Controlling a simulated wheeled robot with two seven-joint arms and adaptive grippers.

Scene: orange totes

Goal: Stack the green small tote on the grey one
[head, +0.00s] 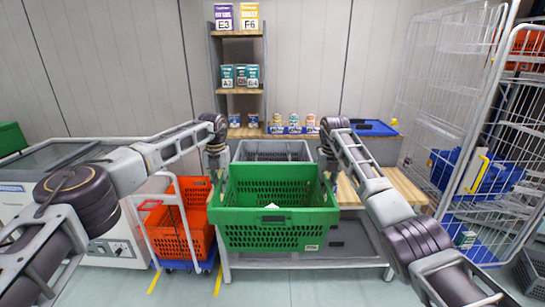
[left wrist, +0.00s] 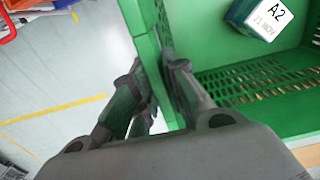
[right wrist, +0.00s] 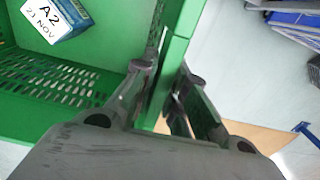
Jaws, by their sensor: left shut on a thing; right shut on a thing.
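The green small tote (head: 240,220) hangs level between my two grippers, in front of the table. My left gripper (head: 216,178) is shut on its left side wall, and my right gripper (head: 331,172) is shut on its right side wall. Both wrist views show fingers on either side of the wall, at the left gripper (left wrist: 160,80) and the right gripper (right wrist: 168,75). A small box labelled A2 (left wrist: 258,18) lies inside the green tote. The grey tote (head: 272,148) stands on the table behind; its lower front is hidden by the green tote.
Orange totes (head: 188,235) sit on a trolley at left. A shelf rack (head: 238,88) with labelled packs stands behind the grey tote. The wooden tabletop (head: 400,185) shows at right, with a blue tray (head: 373,128) beyond. A wire cage (head: 440,80) stands further right.

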